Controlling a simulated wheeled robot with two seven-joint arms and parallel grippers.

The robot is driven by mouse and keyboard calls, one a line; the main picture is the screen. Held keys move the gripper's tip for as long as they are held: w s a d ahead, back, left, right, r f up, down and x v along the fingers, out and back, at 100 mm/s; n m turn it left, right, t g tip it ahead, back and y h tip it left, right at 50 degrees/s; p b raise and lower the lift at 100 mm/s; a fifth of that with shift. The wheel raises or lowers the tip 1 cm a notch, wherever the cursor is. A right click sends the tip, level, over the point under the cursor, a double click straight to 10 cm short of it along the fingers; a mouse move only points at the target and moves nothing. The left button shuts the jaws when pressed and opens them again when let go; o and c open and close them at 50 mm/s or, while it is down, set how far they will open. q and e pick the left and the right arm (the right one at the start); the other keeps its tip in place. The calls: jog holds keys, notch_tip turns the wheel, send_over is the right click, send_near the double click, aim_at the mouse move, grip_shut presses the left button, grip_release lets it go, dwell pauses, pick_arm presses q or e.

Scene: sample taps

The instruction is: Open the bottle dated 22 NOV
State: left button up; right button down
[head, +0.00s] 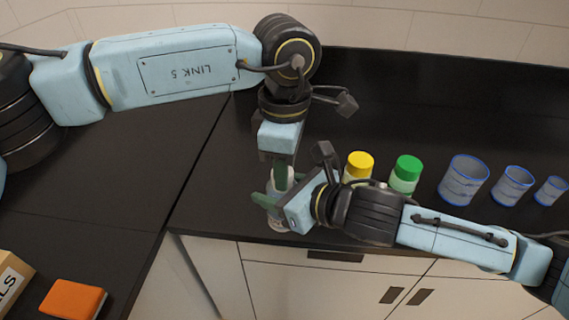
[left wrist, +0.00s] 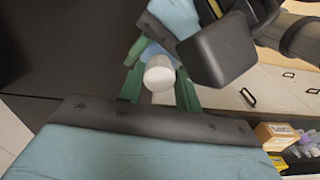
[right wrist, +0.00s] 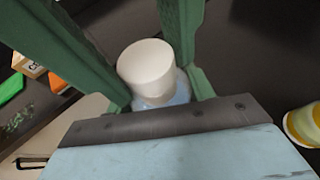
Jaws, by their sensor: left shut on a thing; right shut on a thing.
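The white cap shows in the left wrist view (left wrist: 159,74) and the right wrist view (right wrist: 146,68), above a bluish body (right wrist: 165,102). My left gripper (head: 281,184) points down from above and is shut on the cap. My right gripper (head: 268,200) reaches in from the right and is shut on the bottle body. No date is readable.
A yellow-capped bottle (head: 358,166) and a green-capped bottle (head: 405,175) stand just right, behind my right arm. Several blue-rimmed beakers (head: 463,180) stand farther right. An orange block (head: 72,299) and a cardboard box (head: 12,280) lie at lower left. The counter behind is clear.

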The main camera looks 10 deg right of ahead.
pick_arm(q)
jog(key=shift+w, duration=0.2)
jog(key=o, duration=0.8)
jog(key=shift+r, duration=0.1)
jog(key=shift+c, duration=0.2)
jog(key=o, duration=0.3)
jog(key=shift+s, duration=0.1)
